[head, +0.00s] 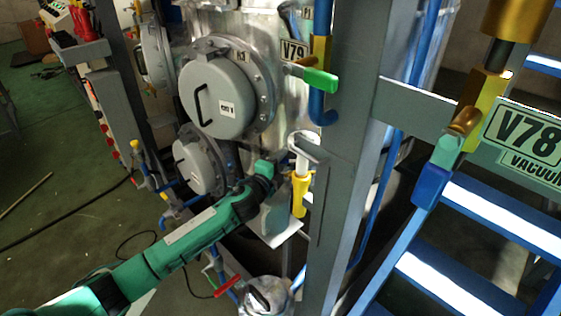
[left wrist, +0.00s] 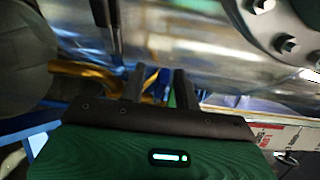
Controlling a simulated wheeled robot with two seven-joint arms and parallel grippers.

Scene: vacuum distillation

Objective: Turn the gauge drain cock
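No label I can read names the gauge drain cock, so I cannot tell which valve it is. A cock with a green lever (head: 320,80) sits on a blue pipe beside the V79 tag (head: 293,52). A yellow valve body (head: 299,195) hangs under a white fitting beside the grey post. My left arm reaches in from the lower left to just left of this yellow body. My left gripper (left wrist: 158,82) shows two dark fingers standing apart. A brassy yellow part (left wrist: 90,72) lies left of them, and something green shows behind the fingers. Contact is unclear. My right gripper is out of view.
A steel vessel with round covers (head: 215,95) stands behind my left arm. The grey post (head: 345,130) rises right of the yellow valve. Blue stairs (head: 470,210) and a V78 sign (head: 525,132) are at the right. A red-handled valve (head: 227,286) sits below my arm.

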